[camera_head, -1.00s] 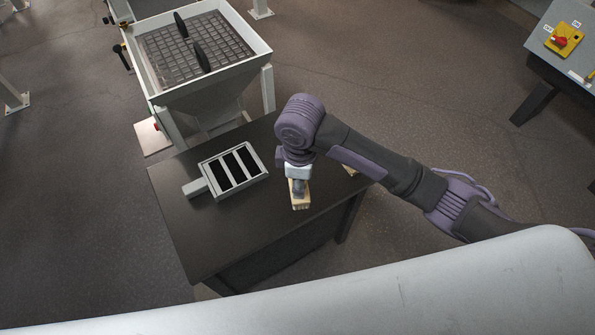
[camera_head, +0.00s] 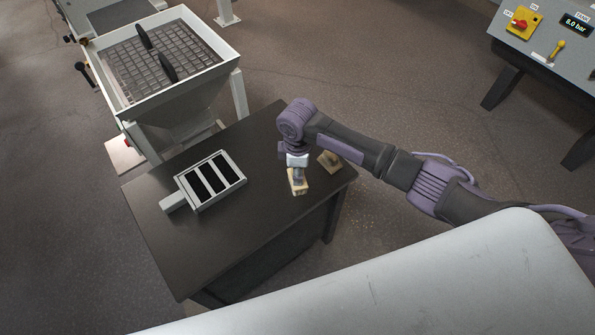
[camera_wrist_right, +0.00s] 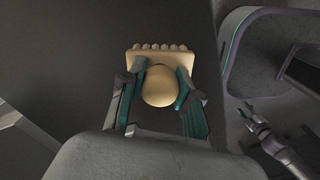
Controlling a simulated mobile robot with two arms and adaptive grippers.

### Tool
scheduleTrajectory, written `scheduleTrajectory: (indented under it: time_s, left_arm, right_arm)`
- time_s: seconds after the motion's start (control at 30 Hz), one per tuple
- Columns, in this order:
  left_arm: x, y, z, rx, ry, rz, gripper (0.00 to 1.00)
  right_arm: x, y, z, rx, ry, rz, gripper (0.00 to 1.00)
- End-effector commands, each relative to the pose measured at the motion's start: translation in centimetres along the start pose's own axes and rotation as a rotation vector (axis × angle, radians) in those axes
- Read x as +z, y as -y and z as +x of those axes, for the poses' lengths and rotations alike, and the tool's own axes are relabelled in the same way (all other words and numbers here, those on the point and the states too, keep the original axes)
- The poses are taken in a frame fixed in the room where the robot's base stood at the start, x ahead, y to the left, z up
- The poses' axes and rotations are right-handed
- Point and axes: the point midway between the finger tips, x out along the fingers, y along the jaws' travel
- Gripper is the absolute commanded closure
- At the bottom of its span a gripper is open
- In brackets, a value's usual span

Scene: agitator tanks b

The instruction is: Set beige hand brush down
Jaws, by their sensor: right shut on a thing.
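The beige hand brush (camera_head: 299,185) has a pale block and a row of bristle tufts along one edge. My right gripper (camera_head: 298,175) is shut on its round knob, which shows between the teal fingers in the right wrist view (camera_wrist_right: 158,88). The brush is over the right part of the dark table (camera_head: 255,205); I cannot tell whether it touches the top. My left gripper (camera_wrist_right: 245,110) shows small at the right of the wrist view, its fingers apart and empty. It is outside the head view.
A second beige piece (camera_head: 330,161) lies on the table just right of my right gripper. A grey slotted tray with a handle (camera_head: 208,181) lies on the left. A white hopper with a grate (camera_head: 170,60) stands behind. The table's front middle is clear.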

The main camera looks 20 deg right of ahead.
Motion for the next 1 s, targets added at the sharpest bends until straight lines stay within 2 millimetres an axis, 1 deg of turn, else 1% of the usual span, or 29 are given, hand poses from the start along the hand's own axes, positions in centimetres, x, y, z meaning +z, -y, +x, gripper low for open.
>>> scheduleTrajectory:
  time_s: [0.2, 0.33, 0.37, 0.4, 0.47, 0.5, 0.73, 0.83, 0.93, 1.0]
  left_arm:
    - [0.1, 0.1, 0.0, -0.001, 0.002, 0.0, 0.6]
    - [0.2, 0.1, 0.0, -0.001, 0.003, 0.0, 0.6]
    - [0.2, 0.1, 0.0, -0.001, 0.003, 0.0, 0.6]
    - [0.2, 0.1, 0.0, -0.001, 0.004, 0.0, 0.6]
    - [0.3, 0.1, 0.0, -0.001, 0.004, -0.001, 0.6]
    - [0.3, 0.1, 0.0, -0.002, 0.004, -0.001, 0.6]
    - [0.3, 0.1, 0.0, -0.002, 0.005, -0.001, 0.6]
    - [0.3, 0.1, 0.0, -0.002, 0.005, -0.001, 0.6]
    - [0.3, 0.1, -0.2, -0.002, 0.005, -0.002, 0.6]
    - [0.3, 0.2, -0.4, -0.002, 0.005, -0.002, 0.6]
  right_arm:
    - [-0.1, 0.0, -0.1, 0.001, -0.002, -0.001, 0.95]
    - [-0.1, 0.0, 0.3, 0.001, -0.001, 0.0, 0.95]
    - [-0.1, 0.0, 0.3, 0.001, -0.001, 0.0, 0.62]
    - [-0.1, 0.0, 0.2, 0.001, -0.001, 0.0, 0.56]
    - [-0.1, 0.0, 0.3, 0.001, -0.001, 0.0, 0.46]
    - [-0.1, 0.0, 0.2, 0.0, -0.001, -0.001, 0.42]
    - [0.0, 0.0, 0.2, 0.001, -0.001, 0.0, 0.42]
    - [-0.1, 0.0, -0.1, 0.002, -0.002, -0.001, 0.42]
    - [-0.1, -0.1, -1.2, 0.003, -0.004, -0.001, 0.42]
    - [-0.1, -0.1, -2.5, 0.004, -0.005, -0.001, 0.42]
